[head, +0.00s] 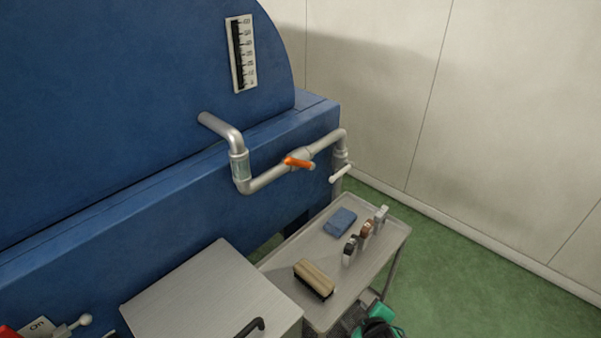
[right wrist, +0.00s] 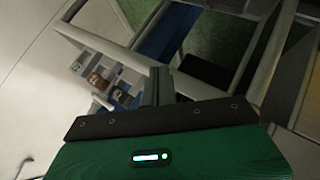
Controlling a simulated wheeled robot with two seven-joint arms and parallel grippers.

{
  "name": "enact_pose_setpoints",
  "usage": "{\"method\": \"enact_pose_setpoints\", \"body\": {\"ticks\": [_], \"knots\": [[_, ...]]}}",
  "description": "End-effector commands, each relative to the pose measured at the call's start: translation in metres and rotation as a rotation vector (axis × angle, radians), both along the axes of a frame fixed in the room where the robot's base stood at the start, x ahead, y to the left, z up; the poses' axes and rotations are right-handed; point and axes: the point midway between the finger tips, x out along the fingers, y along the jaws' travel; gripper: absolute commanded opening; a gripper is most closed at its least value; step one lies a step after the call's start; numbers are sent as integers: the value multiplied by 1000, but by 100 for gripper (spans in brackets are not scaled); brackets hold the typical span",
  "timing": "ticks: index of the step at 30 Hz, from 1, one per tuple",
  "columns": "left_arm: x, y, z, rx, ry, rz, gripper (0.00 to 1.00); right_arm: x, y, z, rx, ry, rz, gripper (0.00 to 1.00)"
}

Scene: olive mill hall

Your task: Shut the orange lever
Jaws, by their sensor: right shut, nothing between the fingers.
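The orange lever (head: 298,162) sits on the grey pipe (head: 265,181) that runs along the front of the blue machine. It lies at an angle across the pipe, with nothing touching it. My right gripper (head: 364,308) is low at the bottom of the head view, beside the trolley's front end, well below the lever and partly cut off by the frame. In the right wrist view its fingers (right wrist: 156,86) are together and empty. The lever cannot be made out in the right wrist view. My left gripper is not in view.
A trolley (head: 325,247) below the pipe carries a blue cloth (head: 340,221), a brush (head: 314,279) and several small items. A pale-handled tap (head: 341,173) is right of the lever. A metal box (head: 205,295) stands at front. Green floor (head: 450,270) is clear at right.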

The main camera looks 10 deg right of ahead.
Motion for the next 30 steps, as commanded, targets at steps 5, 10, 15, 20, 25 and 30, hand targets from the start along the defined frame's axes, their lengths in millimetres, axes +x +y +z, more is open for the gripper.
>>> {"method": "enact_pose_setpoints", "body": {"ticks": [5, 10, 15, 20, 25, 30], "knots": [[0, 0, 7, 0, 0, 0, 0, 48, -9, 92, -266, -235, 140, 0], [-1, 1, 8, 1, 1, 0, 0, 85, -4, 134, -534, -409, 287, 0], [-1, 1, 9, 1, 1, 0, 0, 122, 14, 171, -867, -591, 467, 0], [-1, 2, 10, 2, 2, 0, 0, 146, 40, 194, -1195, -747, 643, 0], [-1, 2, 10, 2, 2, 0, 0, 157, 63, 203, -1436, -858, 774, 0], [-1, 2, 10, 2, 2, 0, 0, 160, 72, 205, -1535, -905, 829, 0]]}}
